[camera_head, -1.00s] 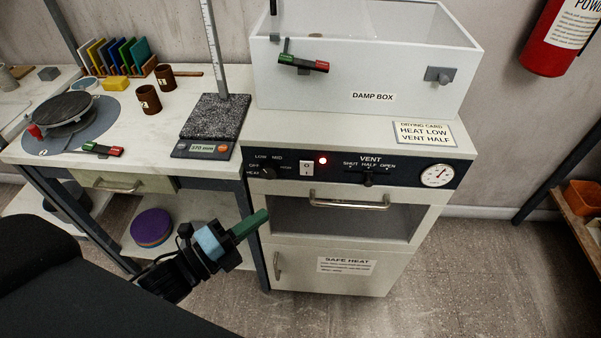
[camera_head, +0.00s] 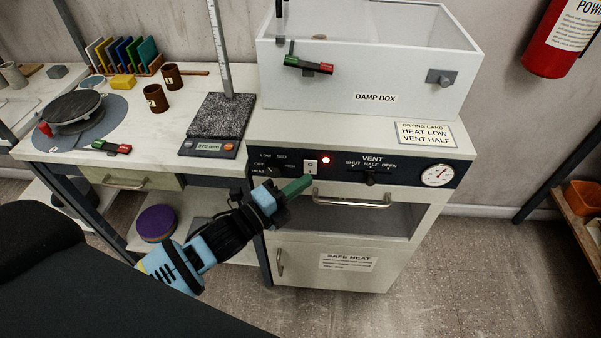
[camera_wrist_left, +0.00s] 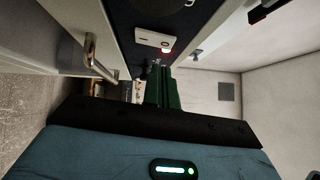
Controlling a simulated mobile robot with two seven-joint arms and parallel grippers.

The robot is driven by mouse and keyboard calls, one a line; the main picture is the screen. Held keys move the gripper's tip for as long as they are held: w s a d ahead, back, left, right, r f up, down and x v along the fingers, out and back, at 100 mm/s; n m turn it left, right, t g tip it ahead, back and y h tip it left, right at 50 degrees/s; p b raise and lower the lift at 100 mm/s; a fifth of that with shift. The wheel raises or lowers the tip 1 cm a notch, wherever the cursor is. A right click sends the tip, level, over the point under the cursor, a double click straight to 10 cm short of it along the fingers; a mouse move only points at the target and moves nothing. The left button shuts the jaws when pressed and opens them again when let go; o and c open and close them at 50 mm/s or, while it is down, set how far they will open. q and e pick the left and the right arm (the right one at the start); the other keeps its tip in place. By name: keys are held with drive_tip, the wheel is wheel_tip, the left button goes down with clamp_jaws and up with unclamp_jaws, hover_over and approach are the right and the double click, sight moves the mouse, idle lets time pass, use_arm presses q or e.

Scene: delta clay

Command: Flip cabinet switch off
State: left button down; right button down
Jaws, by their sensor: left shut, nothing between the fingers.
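The cabinet (camera_head: 340,234) is a pale drying cabinet with a dark control panel. Its white rocker switch (camera_head: 310,166) sits left of a lit red lamp (camera_head: 326,160). The switch also shows in the left wrist view (camera_wrist_left: 154,40), with the lamp (camera_wrist_left: 165,51) glowing beside it. My left gripper (camera_head: 306,182) has green fingers, shut and empty, just below and left of the switch in the head view. In the left wrist view the shut fingers (camera_wrist_left: 166,76) point toward the panel; I cannot tell whether they touch it. My right gripper is out of view.
A metal handle (camera_head: 350,202) sticks out below the panel, close to my left fingers. A heat knob (camera_head: 272,171) and a vent slider (camera_head: 370,178) flank the switch. A damp box (camera_head: 375,75) stands on top. A worktable (camera_head: 60,150) is at left.

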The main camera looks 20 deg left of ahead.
sight(314, 164)
use_arm(q)
drive_tip(key=shift+w+a+r, duration=0.1)
drive_tip(key=shift+w+a, duration=0.1)
drive_tip(key=shift+w, duration=0.4)
drive_tip(key=shift+w+a+r, duration=0.1)
drive_tip(key=shift+w+a, duration=0.05)
drive_tip(key=shift+w, duration=0.5)
drive_tip(key=shift+w+a+r, duration=0.1)
drive_tip(key=shift+w+r, duration=0.05)
drive_tip(key=shift+w, duration=0.05)
drive_tip(key=shift+s, duration=0.1)
